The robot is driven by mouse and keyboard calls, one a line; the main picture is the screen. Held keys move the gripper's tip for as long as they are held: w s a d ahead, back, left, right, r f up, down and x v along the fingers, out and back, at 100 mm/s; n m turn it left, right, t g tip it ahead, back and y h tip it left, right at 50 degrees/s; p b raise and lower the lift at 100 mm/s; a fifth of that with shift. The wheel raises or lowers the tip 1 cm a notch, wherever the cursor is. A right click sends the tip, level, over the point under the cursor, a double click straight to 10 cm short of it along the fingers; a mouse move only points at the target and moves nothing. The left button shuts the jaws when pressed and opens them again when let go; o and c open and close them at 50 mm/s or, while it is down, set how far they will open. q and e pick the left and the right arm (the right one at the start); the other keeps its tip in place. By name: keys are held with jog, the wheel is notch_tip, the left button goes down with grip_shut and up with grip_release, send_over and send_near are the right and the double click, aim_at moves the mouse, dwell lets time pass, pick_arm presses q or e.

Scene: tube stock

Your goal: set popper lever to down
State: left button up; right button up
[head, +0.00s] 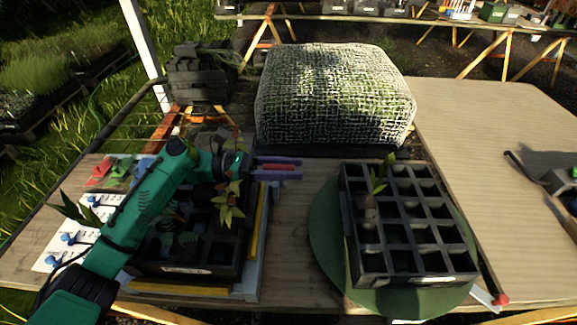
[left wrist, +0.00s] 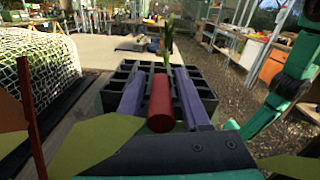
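A dark device (head: 564,186), which looks like the popper, is cut off by the head view's right edge. A thin dark lever (head: 526,166) slants up and left from it, its end raised off the board. My left gripper (head: 280,168) is far left of it, above the table between the two plant trays, touching neither. Its purple fingers are apart, with a red cylinder (left wrist: 160,102) between them in the left wrist view. I cannot tell whether they grip it. A dark shape (left wrist: 138,44) beyond the tray may be the same device. My right gripper is not in view.
A black cell tray (head: 412,277) with one seedling stands on a green round base (head: 325,236). A red knob (head: 500,299) is by its front right. A netted block (head: 335,95) stands behind. Another planted tray (head: 190,271) is at left. The right board (head: 490,130) is mostly clear.

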pick_arm(q)
grip_shut()
dwell(1.2)
